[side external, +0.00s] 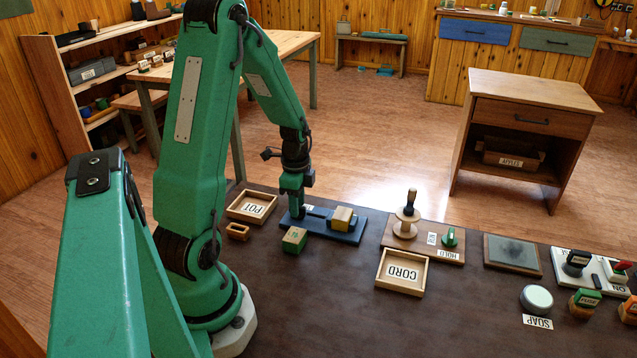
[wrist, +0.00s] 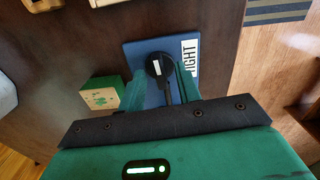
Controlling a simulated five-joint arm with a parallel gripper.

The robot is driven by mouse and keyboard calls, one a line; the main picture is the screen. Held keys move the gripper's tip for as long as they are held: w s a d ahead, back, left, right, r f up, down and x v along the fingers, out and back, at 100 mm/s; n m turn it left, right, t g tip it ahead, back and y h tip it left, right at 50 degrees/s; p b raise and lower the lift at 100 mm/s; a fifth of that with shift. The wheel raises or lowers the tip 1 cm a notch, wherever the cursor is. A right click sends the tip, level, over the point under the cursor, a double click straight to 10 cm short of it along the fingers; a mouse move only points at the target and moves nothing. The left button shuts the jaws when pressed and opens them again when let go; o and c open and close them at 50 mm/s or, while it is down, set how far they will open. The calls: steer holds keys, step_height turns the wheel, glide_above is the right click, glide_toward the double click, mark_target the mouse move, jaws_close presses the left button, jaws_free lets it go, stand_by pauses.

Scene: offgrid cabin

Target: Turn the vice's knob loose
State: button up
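The vice has a blue base plate (side external: 350,236) on the dark worktop, with a wooden block (side external: 342,217) at its right end. In the wrist view, the plate (wrist: 140,48) carries a round black knob (wrist: 155,66) with a white mark. A label beside it reads "IGHT", its first letter hidden (wrist: 189,58). My gripper (side external: 292,212) points down over the plate's left end. In the wrist view, its green fingers (wrist: 160,88) stand either side of the knob, with a visible gap between them. I cannot tell whether they touch the knob.
A board with knobs (side external: 390,238) and the CORD tray (side external: 383,278) stand right.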

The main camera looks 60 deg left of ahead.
jaws_close()
steer(key=shift+n, duration=0.3)
steer(key=n, duration=1.3)
steer(key=shift+n, duration=1.7)
